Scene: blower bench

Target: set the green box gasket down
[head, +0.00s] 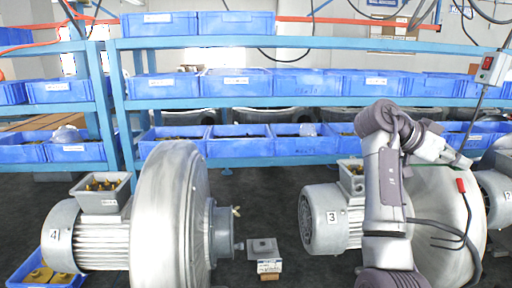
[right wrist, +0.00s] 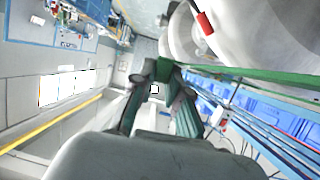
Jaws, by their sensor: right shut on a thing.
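My right gripper (head: 462,160) is at the right of the head view, in front of the pale round blower casing marked 3. In the right wrist view its two dark fingers (right wrist: 163,72) come together. They are shut on a thin green strip, the green box gasket (right wrist: 250,75), seen almost edge-on and reaching right from the fingertips. My left gripper is not in view.
Blower 4 (head: 172,215) stands left and blower 3 (head: 322,218) right on the dark surface. A small grey plate (head: 262,245) sits between them. Blue bins (head: 240,83) fill the shelves behind.

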